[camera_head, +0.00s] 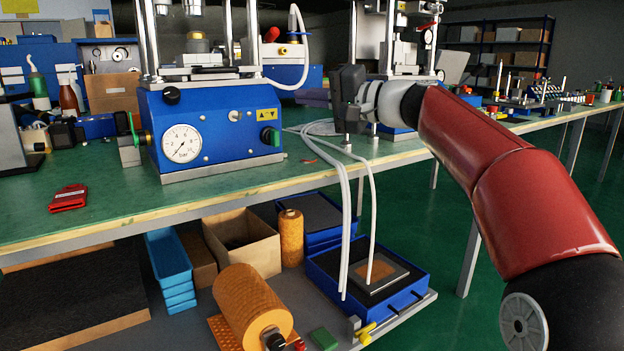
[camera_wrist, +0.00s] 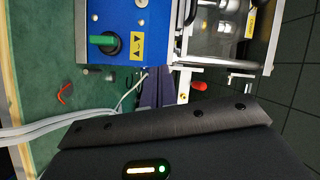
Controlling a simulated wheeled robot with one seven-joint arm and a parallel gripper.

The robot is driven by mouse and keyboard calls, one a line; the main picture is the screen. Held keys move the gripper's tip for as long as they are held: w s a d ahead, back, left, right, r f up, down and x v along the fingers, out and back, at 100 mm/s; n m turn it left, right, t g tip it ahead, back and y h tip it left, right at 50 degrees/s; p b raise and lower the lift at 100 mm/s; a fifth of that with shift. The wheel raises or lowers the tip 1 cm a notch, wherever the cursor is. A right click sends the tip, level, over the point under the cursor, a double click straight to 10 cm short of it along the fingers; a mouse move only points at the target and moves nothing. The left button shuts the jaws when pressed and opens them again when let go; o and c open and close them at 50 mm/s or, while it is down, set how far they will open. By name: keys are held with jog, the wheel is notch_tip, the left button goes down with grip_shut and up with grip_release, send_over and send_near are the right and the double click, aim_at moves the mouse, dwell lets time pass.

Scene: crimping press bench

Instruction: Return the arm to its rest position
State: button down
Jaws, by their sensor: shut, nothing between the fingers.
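My arm reaches in from the right in the head view, its red links bent up and over the bench's front edge. My gripper (camera_head: 348,92) is at its end, a dark hand above the green bench top, right of the blue press. It is shut and holds nothing. Its fingertips are hard to make out in the head view. In the wrist view its dark body (camera_wrist: 165,145) fills the bottom.
The blue press with a gauge (camera_head: 205,130) stands left of my gripper; another press (camera_head: 392,50) stands close behind it. White hoses (camera_head: 340,160) hang over the bench edge nearby. A red object (camera_head: 68,198) lies on the left. Green floor on the right is open.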

jog(key=s+f+g+h, duration=0.1)
jog(key=s+f+h, duration=0.7)
jog(key=s+f, duration=0.6)
jog(key=s+d+f+n+g+h, duration=0.1)
jog(key=s+d+f+h, duration=0.3)
jog(key=s+d+f, duration=0.6)
jog(key=s+d+f+n+g+h, duration=0.1)
jog(key=s+d+f+h, duration=0.35)
jog(key=s+f, duration=0.6)
notch_tip(320, 180, up, 11)
jog(key=w+d+p, duration=0.1)
jog(key=p, duration=1.2)
jog(key=shift+w+d, duration=0.15)
jog(key=shift+w, duration=0.1)
